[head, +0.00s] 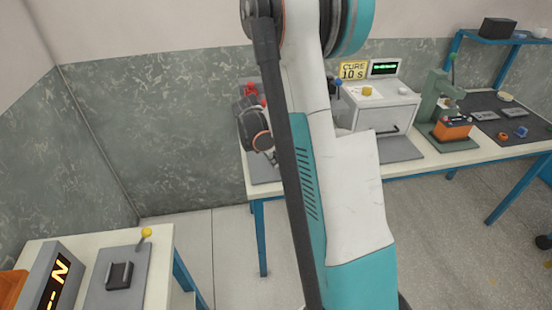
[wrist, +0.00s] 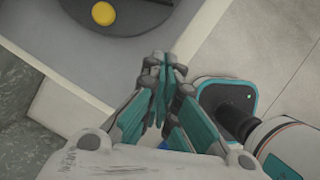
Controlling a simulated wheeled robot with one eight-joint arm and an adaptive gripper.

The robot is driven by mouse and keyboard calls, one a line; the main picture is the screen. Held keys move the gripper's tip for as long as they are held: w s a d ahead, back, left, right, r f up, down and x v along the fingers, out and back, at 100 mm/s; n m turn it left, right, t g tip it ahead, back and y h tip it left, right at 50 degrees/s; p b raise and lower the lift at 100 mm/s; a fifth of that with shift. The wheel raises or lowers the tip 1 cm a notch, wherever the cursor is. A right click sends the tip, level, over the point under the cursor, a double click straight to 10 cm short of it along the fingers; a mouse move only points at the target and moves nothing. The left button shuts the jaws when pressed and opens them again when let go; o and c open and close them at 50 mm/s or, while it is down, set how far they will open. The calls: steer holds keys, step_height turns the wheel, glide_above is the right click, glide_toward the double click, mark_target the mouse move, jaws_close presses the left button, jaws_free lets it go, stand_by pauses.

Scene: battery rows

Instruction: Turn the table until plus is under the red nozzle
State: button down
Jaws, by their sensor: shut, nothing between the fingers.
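In the wrist view, my gripper (wrist: 165,68) has its two teal-padded fingers together with nothing between them. Ahead of the fingertips, at the top edge, part of a dark round disc (wrist: 130,18) shows, with a round yellow piece (wrist: 103,13) on it. The fingers are apart from the disc in the picture. No plus mark shows.
On the back bench (head: 460,158) are a white curing box (head: 385,105) with a "CURE 10 S" sign (head: 353,70) and a green press (head: 440,110) with an orange block (head: 453,131). A side table (head: 160,240) stands at lower left. Floor between is clear.

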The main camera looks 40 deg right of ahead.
steer(key=b+x, duration=0.2)
steer(key=x, duration=0.5)
steer(key=shift+r, duration=0.1)
steer(key=shift+s+d+r+b, duration=0.1)
steer(key=shift+d+b, duration=0.1)
steer(key=shift+d, duration=0.4)
steer(key=shift+s+d+r+b, duration=0.1)
steer(key=shift+d+b, duration=0.05)
steer(key=shift+d, duration=1.05)
steer(key=shift+s+d, duration=0.15)
steer(key=shift+s+r, duration=0.1)
steer(key=shift+s, duration=0.05)
steer(key=shift+n, duration=0.3)
